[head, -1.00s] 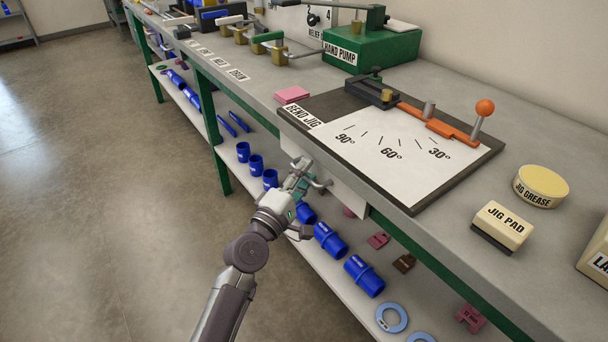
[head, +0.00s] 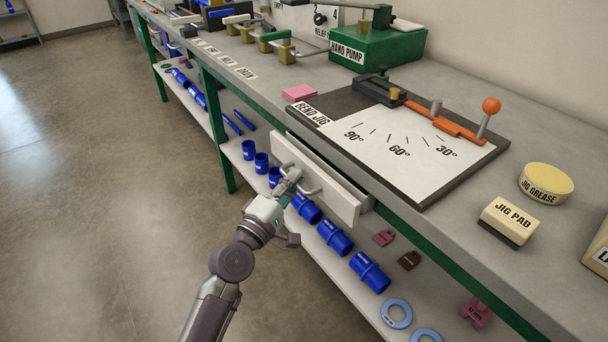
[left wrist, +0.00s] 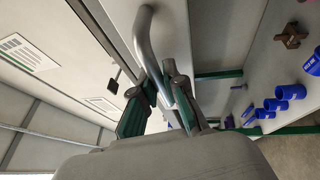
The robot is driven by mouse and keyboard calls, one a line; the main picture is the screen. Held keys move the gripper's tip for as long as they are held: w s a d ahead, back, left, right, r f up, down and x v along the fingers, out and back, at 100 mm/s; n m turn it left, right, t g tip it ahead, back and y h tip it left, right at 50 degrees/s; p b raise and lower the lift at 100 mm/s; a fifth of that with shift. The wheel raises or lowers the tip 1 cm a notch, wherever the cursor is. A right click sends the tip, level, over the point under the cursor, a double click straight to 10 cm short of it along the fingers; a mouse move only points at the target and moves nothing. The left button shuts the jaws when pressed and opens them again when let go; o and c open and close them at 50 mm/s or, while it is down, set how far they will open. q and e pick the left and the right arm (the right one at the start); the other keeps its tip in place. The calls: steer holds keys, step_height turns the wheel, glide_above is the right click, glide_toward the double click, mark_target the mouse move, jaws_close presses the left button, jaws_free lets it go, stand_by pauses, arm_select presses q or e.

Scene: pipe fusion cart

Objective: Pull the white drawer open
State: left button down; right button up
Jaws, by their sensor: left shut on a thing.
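The white drawer (head: 327,185) sits under the front edge of the bench, below the bend jig, and its front stands out a little from the bench. Its grey metal bar handle (head: 312,184) is on the front face; the handle also shows large in the left wrist view (left wrist: 150,50). My left gripper (head: 290,184) is at the handle, its fingers (left wrist: 160,98) shut around the bar. The drawer's inside is mostly hidden. My right gripper is not in view.
The bench top (head: 455,230) carries the bend jig (head: 420,150), a jig pad (head: 509,219) and a jig grease tin (head: 546,184). Blue couplings (head: 334,237) lie on the shelf below the drawer. The floor (head: 90,220) at left is clear.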

arm_select(q)
steer(key=s+a+b, duration=0.1)
steer(key=s+a, duration=0.7)
steer(key=a, duration=0.3)
steer(key=shift+s+a+b, duration=0.15)
steer(key=shift+b, duration=0.15)
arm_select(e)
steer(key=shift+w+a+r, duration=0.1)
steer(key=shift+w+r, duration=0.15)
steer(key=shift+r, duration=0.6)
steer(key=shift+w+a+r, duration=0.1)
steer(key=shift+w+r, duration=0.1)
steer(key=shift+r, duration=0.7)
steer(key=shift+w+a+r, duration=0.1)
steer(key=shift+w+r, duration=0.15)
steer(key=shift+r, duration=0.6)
arm_select(q)
steer(key=c, duration=1.2)
jaws_free()
steer(key=v, duration=1.2)
